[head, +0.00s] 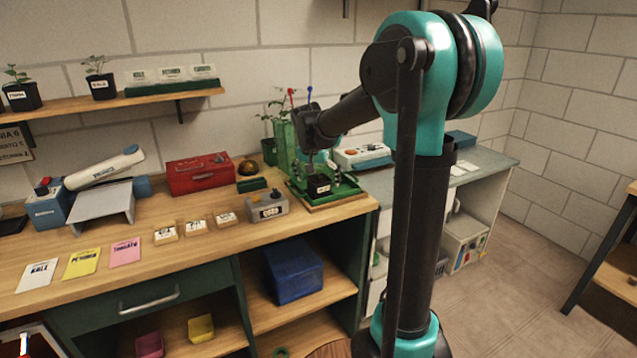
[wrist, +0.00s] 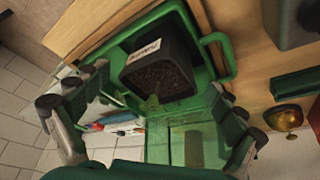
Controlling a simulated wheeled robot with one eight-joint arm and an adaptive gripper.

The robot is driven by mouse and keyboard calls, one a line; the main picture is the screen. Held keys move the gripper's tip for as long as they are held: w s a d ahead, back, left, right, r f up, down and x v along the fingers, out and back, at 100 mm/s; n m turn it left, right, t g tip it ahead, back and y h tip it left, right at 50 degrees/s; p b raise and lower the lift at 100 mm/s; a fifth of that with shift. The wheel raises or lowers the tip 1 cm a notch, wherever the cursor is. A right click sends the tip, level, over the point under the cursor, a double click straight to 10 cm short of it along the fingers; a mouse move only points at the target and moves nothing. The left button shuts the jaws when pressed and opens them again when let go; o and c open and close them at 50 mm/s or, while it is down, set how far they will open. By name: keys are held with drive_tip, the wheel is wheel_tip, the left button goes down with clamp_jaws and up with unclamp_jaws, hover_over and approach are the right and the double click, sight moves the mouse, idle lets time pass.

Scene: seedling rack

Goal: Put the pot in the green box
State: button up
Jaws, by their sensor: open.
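The pot (wrist: 160,67) is small, square and black, with a white label, dark soil and a small green sprout. In the head view the pot (head: 318,186) stands at the green box (head: 347,193) on the right end of the wooden bench. In the wrist view the green box (wrist: 217,42) shows its rim and handle around the pot, which appears inside it. Whether the pot's base touches the box floor is hidden. My gripper (head: 320,168) is just above the pot. In the wrist view my gripper (wrist: 160,88) is open, its fingers apart on either side.
A grey device (head: 267,206), a brass bell (head: 249,168) and a red toolbox (head: 202,174) stand left of the box. A tall green planter (head: 284,142) is behind it. A white device (head: 362,157) is to its right. The bench front has free wood.

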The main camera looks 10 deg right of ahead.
drive_tip(key=v, duration=1.1)
drive_tip(key=s+d+f+n+y, duration=0.1)
drive_tip(key=s+d+f+n, duration=0.1)
drive_tip(key=s+f, duration=1)
drive_tip(key=s+d+f+n+y, duration=0.1)
drive_tip(key=s+d+f+n, duration=0.2)
drive_tip(key=s+f, duration=1)
drive_tip(key=shift+s+d, duration=0.5)
drive_tip(key=shift+s, duration=0.3)
